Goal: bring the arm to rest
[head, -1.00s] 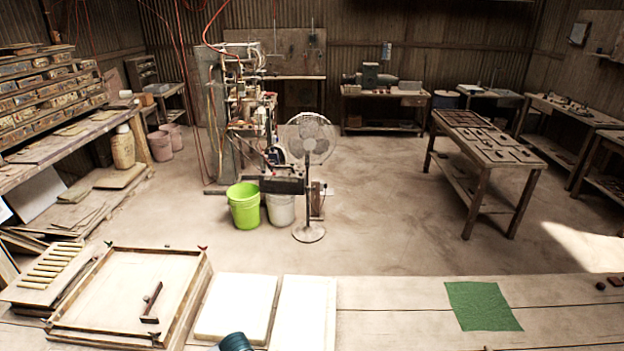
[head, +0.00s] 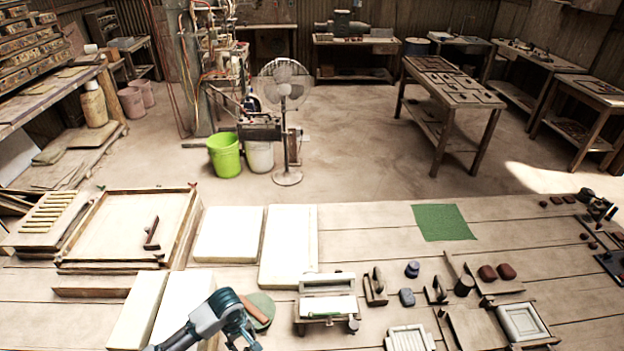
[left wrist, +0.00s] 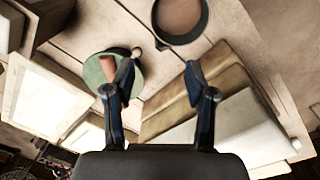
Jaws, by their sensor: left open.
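My left arm comes in at the bottom of the head view, over the near part of the workbench. The gripper at its end (head: 246,344) is partly cut off by the lower edge. In the left wrist view its two fingers (left wrist: 158,78) stand wide apart with nothing between them. A green disc (left wrist: 131,82) with a reddish-brown block on it lies below, partly behind one finger. The disc (head: 264,303) also shows beside my arm in the head view. My right gripper is in neither view.
Pale slabs (head: 229,234) and a wooden frame tray (head: 122,227) lie on the left of the bench. A small press-like fixture (head: 327,299) stands right of my arm. A green cloth (head: 443,222) lies farther back, with bare planks around it. A dark-rimmed round bowl (left wrist: 180,16) shows in the wrist view.

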